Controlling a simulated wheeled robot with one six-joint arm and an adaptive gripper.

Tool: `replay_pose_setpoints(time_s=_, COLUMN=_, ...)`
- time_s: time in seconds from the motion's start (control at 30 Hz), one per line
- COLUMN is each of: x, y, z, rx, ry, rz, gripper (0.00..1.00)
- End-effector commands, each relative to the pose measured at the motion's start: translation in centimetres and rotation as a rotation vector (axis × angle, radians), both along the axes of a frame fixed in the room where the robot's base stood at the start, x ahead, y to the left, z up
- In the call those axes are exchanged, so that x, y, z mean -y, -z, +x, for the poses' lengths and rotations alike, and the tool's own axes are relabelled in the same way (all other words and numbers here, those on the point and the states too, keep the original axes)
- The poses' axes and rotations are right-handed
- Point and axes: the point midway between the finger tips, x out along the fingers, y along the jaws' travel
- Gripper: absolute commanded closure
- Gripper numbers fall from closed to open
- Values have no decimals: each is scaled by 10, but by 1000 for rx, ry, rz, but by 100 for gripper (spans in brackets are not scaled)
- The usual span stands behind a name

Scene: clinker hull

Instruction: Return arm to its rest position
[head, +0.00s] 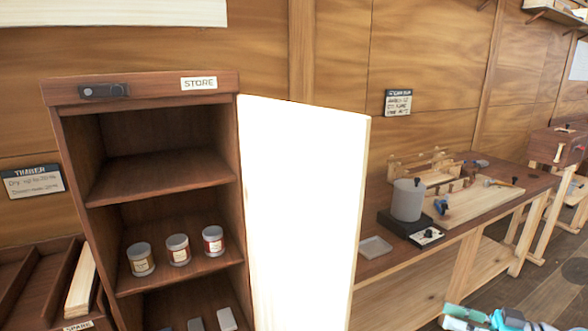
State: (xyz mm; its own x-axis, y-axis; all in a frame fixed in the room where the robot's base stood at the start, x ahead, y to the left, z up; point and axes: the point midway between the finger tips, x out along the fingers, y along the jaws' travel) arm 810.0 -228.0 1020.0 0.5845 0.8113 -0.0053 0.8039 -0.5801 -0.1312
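Part of my arm, in white, teal and blue, shows at the bottom right edge of the head view, low in front of the workbench. The rest of the arm is cut off by the frame. I cannot make out gripper fingers, so I cannot see whether the gripper is open or holds anything.
A store cabinet (140,88) stands open at left, its pale door (300,210) swung out to the right. Three jars (178,250) stand on its middle shelf. A workbench (455,225) along the wall carries a grey pot (407,200) and a tray (375,247). Floor shows at right.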

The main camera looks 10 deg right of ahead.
Motion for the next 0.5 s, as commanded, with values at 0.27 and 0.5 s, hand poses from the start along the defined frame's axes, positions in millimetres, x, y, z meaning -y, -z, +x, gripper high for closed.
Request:
replay_pose_setpoints(time_s=0.27, x=-40, y=58, z=12, rx=-138, ry=118, rz=69, gripper=63)
replay_pose_setpoints(time_s=0.5, x=-96, y=143, z=7, rx=-329, ry=307, rz=130, gripper=63)
